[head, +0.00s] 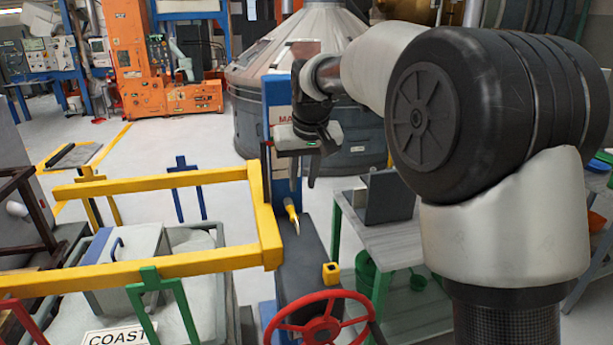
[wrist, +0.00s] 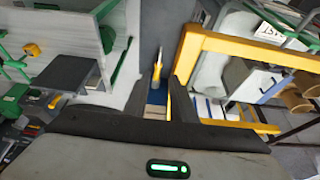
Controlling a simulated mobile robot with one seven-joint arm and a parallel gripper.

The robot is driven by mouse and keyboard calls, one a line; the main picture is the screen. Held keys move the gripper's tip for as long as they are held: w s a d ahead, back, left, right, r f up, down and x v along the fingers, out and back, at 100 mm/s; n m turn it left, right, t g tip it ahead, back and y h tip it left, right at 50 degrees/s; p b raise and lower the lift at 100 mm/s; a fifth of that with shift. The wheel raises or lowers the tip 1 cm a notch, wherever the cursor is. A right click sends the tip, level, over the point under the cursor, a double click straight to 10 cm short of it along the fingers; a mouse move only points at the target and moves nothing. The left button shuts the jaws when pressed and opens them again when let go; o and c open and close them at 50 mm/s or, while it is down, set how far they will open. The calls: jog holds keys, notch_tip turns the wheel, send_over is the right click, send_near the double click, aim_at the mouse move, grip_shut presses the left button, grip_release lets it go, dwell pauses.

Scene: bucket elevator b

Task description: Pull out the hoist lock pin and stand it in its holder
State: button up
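A yellow-handled piece with a thin tip, which looks like the lock pin (head: 291,211), shows at the far end of the dark grey surface beside the yellow frame. I cannot tell how far it is seated. In the wrist view the yellow pin (wrist: 157,68) appears between and beyond my fingers. My gripper (head: 302,186) points down above the pin, apart from it. Its two fingers (wrist: 159,92) are spread with nothing between them. A small yellow block with a dark opening on top (head: 331,272), possibly the holder, sits nearer on the same dark surface.
A red handwheel (head: 320,322) stands in front of the yellow block. A yellow frame (head: 150,262) runs along the left. A grey table with green legs (head: 385,240) stands at the right, carrying a dark box (head: 388,196). A blue post (head: 276,105) rises behind my gripper.

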jog(key=p, duration=0.1)
send_near(293, 215)
jog(key=f, duration=0.2)
jog(key=s+f, duration=0.1)
jog(key=f, duration=0.4)
jog(key=shift+s+d, duration=0.3)
jog(key=shift+d, duration=0.05)
grip_shut()
